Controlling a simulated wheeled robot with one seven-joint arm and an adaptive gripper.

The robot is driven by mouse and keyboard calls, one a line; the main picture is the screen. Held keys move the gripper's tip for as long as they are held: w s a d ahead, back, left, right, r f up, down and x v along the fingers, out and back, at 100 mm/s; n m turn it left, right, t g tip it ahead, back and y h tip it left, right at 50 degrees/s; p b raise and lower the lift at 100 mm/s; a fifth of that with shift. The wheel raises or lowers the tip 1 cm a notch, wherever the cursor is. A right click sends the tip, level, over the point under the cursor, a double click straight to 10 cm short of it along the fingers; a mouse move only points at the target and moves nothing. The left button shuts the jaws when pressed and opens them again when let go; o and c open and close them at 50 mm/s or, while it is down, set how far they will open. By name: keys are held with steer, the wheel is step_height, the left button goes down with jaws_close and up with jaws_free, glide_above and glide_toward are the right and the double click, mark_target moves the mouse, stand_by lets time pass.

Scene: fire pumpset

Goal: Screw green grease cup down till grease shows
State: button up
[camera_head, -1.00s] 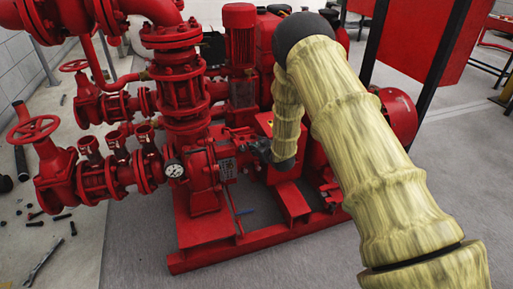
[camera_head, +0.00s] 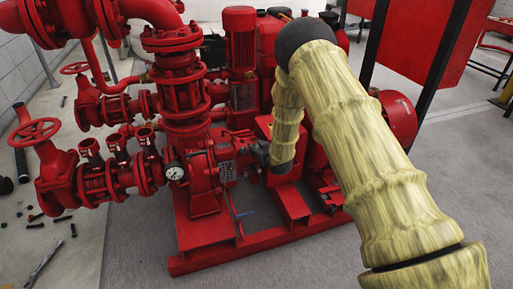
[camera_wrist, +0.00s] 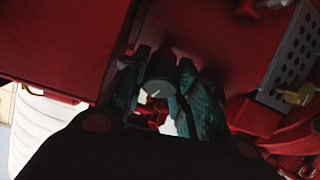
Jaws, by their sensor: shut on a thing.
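The grease cup (camera_wrist: 160,73) shows in the wrist view as a short grey-green cylinder with a pale mark on its end. My gripper (camera_wrist: 163,88) has its teal fingers on either side of the cup and is shut on it. In the head view my gripper (camera_head: 258,152) is at the red pump housing (camera_head: 203,180), just right of its plate. The cup cannot be made out there, hidden by the gripper and arm. No grease can be made out in the dark wrist view.
A pressure gauge (camera_head: 175,171) sits left of the housing. Red valves and pipes (camera_head: 110,175) crowd the left. A blue-handled small valve (camera_head: 245,212) is below my gripper. A perforated grey plate (camera_wrist: 295,50) and a brass fitting (camera_wrist: 298,94) are at the right in the wrist view.

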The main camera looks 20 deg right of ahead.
steer(key=m+h+p, duration=0.1)
steer(key=m+p, duration=0.1)
steer(key=m, duration=0.1)
steer(key=m+h+p, duration=0.1)
steer(key=m+h, duration=0.1)
steer(key=m, duration=0.2)
steer(key=shift+d+r+p, duration=0.1)
steer(key=shift+p, duration=0.25)
steer(key=m+h+p, duration=0.1)
steer(key=m, duration=0.2)
steer(key=m+g+h+p, duration=0.1)
steer(key=m, duration=0.2)
steer(key=shift+m+g+p, duration=0.3)
steer(key=o, duration=0.7)
steer(key=shift+o, duration=0.2)
steer(key=v, duration=1.2)
